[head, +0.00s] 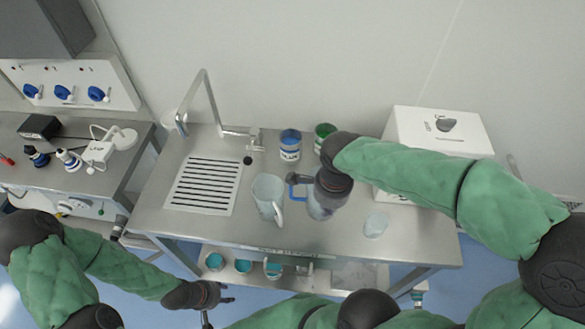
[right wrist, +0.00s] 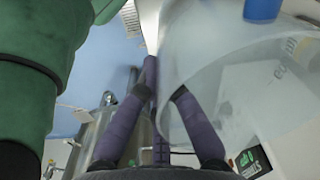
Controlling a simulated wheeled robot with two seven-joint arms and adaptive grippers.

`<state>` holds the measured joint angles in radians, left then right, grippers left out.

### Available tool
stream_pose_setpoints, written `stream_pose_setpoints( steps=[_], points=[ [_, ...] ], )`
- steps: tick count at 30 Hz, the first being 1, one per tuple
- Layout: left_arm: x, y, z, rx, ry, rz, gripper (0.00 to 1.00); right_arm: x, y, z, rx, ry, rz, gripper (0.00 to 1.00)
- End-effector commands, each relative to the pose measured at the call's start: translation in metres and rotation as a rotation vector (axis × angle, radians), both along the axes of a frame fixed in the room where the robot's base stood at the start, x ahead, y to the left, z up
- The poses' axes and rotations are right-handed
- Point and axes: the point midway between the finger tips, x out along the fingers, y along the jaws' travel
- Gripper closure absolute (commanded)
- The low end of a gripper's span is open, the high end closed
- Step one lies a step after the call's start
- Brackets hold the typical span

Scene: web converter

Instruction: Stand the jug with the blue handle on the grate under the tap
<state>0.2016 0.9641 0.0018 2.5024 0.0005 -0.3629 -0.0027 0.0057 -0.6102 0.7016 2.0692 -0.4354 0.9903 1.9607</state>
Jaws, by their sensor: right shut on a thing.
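The clear jug (head: 317,207) with the blue handle (head: 297,180) is at the middle of the steel bench. My right gripper (head: 325,190) is shut on it and partly hides it. In the right wrist view the translucent jug wall (right wrist: 225,85) fills the right side, against the purple fingers (right wrist: 165,100); its blue handle (right wrist: 262,10) shows at the top edge. I cannot tell whether the jug touches the bench. The slotted grate (head: 205,185) is bare, at the bench's left, with the bent tap (head: 207,95) behind and over it. My left gripper (head: 218,305) looks open and empty, low in front of the bench.
A jug with a white handle (head: 268,190) stands between the grate and the held jug. A blue-labelled tin (head: 290,145) and a green tin (head: 323,132) stand behind. A clear beaker (head: 376,225) stands right, before a white box (head: 450,130).

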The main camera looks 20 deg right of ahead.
Motion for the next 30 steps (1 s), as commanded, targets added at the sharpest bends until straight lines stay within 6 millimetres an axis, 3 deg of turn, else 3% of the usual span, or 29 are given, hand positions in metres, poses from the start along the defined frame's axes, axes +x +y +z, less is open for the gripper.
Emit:
stream_pose_setpoints(
  steps=[14, 18, 24, 30],
  points=[
    [-0.001, 0.0, -0.007, 0.0, 0.002, 0.0, 0.6, 0.076, -0.028, -0.038, 0.0, 0.003, -0.001, 1.0],
    [-0.001, 0.0, -0.01, 0.0, 0.002, 0.0, 0.6, 0.096, -0.036, -0.06, 0.001, 0.005, 0.001, 1.0],
    [-0.001, 0.0, -0.014, 0.0, 0.002, 0.0, 0.6, 0.117, -0.044, -0.087, 0.0, 0.003, 0.001, 1.0],
    [-0.001, 0.0, -0.015, 0.0, 0.001, 0.001, 0.6, 0.125, -0.047, -0.095, 0.0, 0.0, 0.0, 1.0]
  ],
)
